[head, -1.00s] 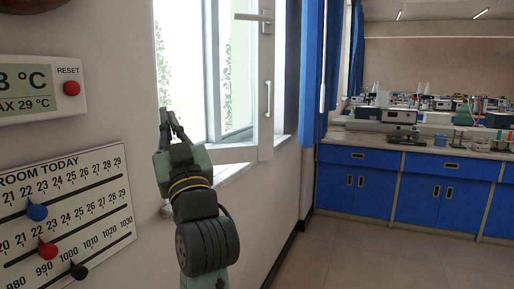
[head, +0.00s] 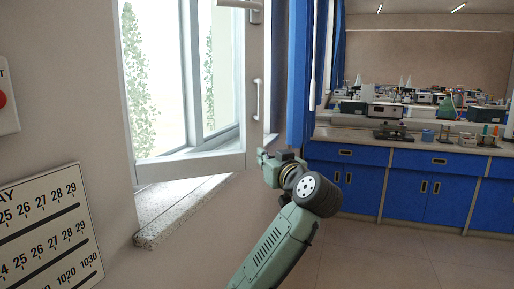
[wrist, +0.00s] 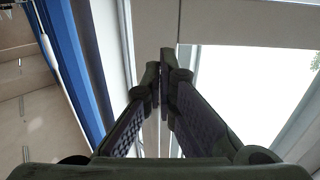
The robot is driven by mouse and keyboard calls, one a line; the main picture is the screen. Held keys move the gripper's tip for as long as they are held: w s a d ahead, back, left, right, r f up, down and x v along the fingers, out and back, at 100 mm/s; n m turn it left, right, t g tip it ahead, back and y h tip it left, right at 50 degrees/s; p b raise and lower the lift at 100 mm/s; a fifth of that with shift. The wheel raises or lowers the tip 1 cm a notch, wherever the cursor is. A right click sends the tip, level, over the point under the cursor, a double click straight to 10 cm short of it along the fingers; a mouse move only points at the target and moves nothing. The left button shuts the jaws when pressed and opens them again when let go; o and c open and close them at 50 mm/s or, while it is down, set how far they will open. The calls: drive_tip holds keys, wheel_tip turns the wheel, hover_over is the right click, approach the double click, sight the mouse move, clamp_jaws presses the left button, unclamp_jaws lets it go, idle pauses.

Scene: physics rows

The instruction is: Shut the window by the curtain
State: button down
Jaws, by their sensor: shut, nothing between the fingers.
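The window sash (head: 254,125) is white-framed and stands open, angled in over the sill. It has a lever handle (head: 240,4) at the top and an upright pull handle (head: 257,99) on its stile. The blue curtain (head: 300,75) hangs just right of it. My gripper (head: 262,154) is at the lower end of the sash stile, on its right side. In the wrist view my gripper (wrist: 161,62) has its fingers together and empty, with pale frame parts beyond and the curtain (wrist: 68,55) to the left. I cannot tell whether the fingertips touch the sash.
A speckled stone sill (head: 165,220) juts out below the window. A wall chart with number scales (head: 45,235) hangs at the left. Blue lab cabinets (head: 435,190) with equipment on top stand at the right. The floor (head: 390,260) before them is clear.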

sight(253, 149)
drive_tip(key=p+x, duration=0.1)
drive_tip(key=x, duration=0.4)
drive_tip(key=shift+r, duration=0.1)
drive_tip(key=shift+w, duration=0.15)
